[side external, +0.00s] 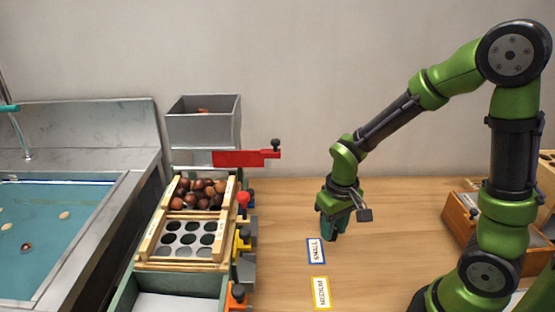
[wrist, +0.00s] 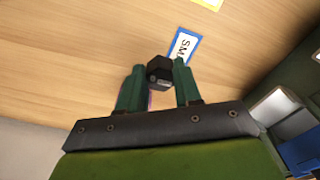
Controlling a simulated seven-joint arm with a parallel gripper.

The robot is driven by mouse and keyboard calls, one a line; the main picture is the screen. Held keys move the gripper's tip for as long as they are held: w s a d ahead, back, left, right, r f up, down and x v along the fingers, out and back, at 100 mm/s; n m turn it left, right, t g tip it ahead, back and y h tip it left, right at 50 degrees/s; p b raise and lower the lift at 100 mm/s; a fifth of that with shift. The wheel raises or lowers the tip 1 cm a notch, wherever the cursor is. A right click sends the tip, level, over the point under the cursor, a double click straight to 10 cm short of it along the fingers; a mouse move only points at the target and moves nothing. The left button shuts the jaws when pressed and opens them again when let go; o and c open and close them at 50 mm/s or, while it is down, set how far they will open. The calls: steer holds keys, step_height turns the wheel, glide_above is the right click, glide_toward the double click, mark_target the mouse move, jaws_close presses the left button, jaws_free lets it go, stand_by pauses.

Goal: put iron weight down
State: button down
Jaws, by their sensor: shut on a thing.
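My gripper (side external: 333,224) points down low over the wooden table, just behind the blue-edged SMALL card (side external: 315,251). In the wrist view its two green fingers (wrist: 159,80) are shut on a small black block, the iron weight (wrist: 159,71). The weight sits between the fingertips, with the SMALL card (wrist: 184,47) close beside it. In the side view the fingers mostly hide the weight. I cannot tell whether it touches the table.
The yellow-edged MEDIUM card (side external: 321,292) lies in front of the SMALL card. The chestnut sorter (side external: 181,265) with its colored levers stands left, beside a sink of water (side external: 60,235). A wooden box (side external: 470,228) is at the right. The table behind my gripper is clear.

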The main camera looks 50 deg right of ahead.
steer(key=w, duration=0.8)
steer(key=w+f, duration=0.1)
steer(key=w, duration=0.3)
steer(key=shift+d, duration=0.15)
steer(key=shift+f, duration=1.8)
steer(key=shift+f, duration=0.15)
steer(key=c, duration=0.8)
jaws_free()
steer(key=r, duration=0.7)
steer(key=shift+s+r, duration=0.2)
steer(key=shift+r, duration=0.2)
